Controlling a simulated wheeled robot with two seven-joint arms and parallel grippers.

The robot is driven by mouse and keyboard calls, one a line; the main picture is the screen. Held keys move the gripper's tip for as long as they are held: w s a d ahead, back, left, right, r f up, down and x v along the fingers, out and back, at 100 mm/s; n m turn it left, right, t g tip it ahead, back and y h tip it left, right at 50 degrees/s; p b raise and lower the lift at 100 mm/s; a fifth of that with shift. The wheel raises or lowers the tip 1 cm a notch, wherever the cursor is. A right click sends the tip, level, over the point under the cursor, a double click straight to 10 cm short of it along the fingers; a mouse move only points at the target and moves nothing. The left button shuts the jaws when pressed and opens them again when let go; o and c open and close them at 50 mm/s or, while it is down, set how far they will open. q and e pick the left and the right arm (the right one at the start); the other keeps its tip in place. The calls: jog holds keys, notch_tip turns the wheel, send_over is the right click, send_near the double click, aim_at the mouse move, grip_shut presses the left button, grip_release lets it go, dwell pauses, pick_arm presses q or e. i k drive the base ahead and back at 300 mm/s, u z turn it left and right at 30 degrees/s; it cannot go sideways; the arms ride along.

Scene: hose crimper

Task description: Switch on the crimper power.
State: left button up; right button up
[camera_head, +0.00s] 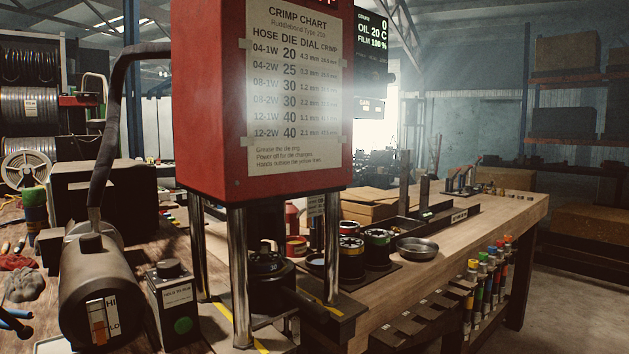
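The crimper has a red head (260,110) with a crimp chart on its front, carried on shiny steel columns (238,275). A dark dial with white figures (267,262) sits between the columns. A dark cylindrical pump (100,285) with a HI/LO gauge stands at the left, joined to a thick black hose. Beside it is a small control box (172,300) with a black knob on top, a small label and a green button (183,325). I cannot tell which control is the power switch. Neither of my grippers is in view.
A lit display (372,45) hangs behind the head. A metal bowl (417,249) and round dies (378,246) sit on the wooden bench (490,215). Blue tools and rags lie at the far left. Colored tubes (485,285) hang at the bench's front.

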aim_at(375, 77)
jog(key=z, duration=1.05)
jog(key=i, duration=0.35)
jog(key=u, duration=1.5)
